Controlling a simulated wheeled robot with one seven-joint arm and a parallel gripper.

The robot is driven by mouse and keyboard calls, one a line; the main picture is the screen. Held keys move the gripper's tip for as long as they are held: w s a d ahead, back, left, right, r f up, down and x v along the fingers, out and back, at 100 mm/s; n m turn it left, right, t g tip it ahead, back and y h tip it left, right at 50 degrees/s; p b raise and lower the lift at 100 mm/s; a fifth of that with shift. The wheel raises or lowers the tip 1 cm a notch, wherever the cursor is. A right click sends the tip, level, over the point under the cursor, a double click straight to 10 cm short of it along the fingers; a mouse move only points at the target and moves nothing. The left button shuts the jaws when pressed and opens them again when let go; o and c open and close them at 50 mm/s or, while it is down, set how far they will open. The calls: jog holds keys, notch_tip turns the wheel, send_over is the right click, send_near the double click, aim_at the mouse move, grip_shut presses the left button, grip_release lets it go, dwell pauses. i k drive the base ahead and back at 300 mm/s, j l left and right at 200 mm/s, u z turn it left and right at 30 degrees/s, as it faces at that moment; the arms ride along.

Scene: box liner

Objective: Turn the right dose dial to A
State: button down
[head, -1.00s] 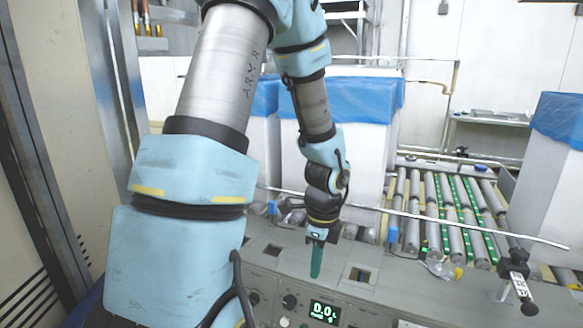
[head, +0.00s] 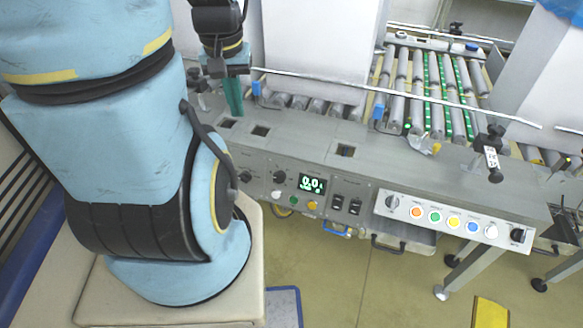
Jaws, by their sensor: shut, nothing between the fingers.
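In the head view, the front panel of the grey console carries two black dials left of the green-lit display (head: 312,184). The right one (head: 279,177) is close beside the display, and the left one (head: 245,177) is farther left, near my arm. Their pointer directions and the lettering around them are too small to read. My gripper (head: 233,97), with teal fingers, points down above the rear left of the console top. It is shut and empty, apart from both dials.
Coloured buttons and a black knob (head: 518,235) sit on a white box (head: 455,222) at the right. Two black switches are right of the display. A thin rail (head: 400,98) and rollers run behind the console.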

aim_at(279, 177)
jog(key=k+j+u, duration=0.15)
jog(key=u, duration=0.2)
jog(key=k+j+u, duration=0.15)
jog(key=u, duration=0.2)
jog(key=k+j+u, duration=0.15)
jog(key=j+u, duration=0.2)
